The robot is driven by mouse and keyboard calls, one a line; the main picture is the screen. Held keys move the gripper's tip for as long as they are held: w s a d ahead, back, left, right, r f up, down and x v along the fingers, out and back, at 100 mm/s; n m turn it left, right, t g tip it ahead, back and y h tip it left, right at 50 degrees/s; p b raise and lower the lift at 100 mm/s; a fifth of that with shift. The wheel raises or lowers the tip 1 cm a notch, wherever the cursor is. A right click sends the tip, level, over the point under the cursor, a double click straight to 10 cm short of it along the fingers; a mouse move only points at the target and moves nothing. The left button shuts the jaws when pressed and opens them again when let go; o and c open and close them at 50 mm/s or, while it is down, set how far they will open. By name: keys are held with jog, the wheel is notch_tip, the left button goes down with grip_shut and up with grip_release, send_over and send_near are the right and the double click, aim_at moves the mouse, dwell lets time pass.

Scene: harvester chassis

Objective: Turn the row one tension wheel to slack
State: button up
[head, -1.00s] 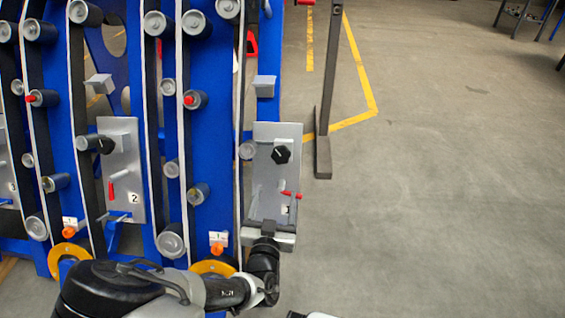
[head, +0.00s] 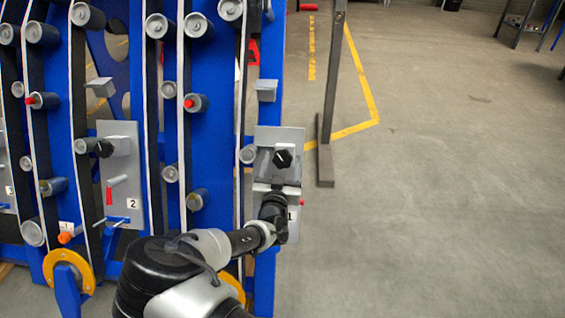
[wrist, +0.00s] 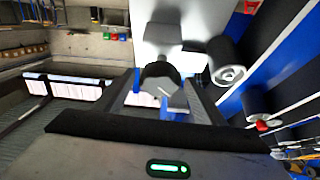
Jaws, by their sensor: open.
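The row one plate (head: 293,140) is a grey panel at the right end of the blue chassis, marked 1. Its tension wheel (head: 282,158) is a black knob with a white pointer mark, near the plate's upper part. My gripper (head: 275,181) is in front of the plate, just below the wheel. In the wrist view the wheel (wrist: 160,86) shows ahead, between the two open fingers of my gripper (wrist: 163,98). I cannot tell whether they touch it. My gripper hides most of the plate's red lever (head: 302,203).
Row two's plate (head: 120,150) with its own black knob and red lever stands to the left. Rollers and belts run along the blue frame. A grey bracket block (head: 266,90) juts out above the row one plate. A dark post (head: 326,150) stands right; the floor beyond is open.

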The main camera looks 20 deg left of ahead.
jog(key=shift+w+a, duration=0.15)
jog(key=shift+w, duration=0.45)
jog(key=c, duration=1.1)
jog(key=shift+o, duration=0.2)
jog(key=shift+r+n, duration=0.1)
jog(key=shift+n, duration=0.2)
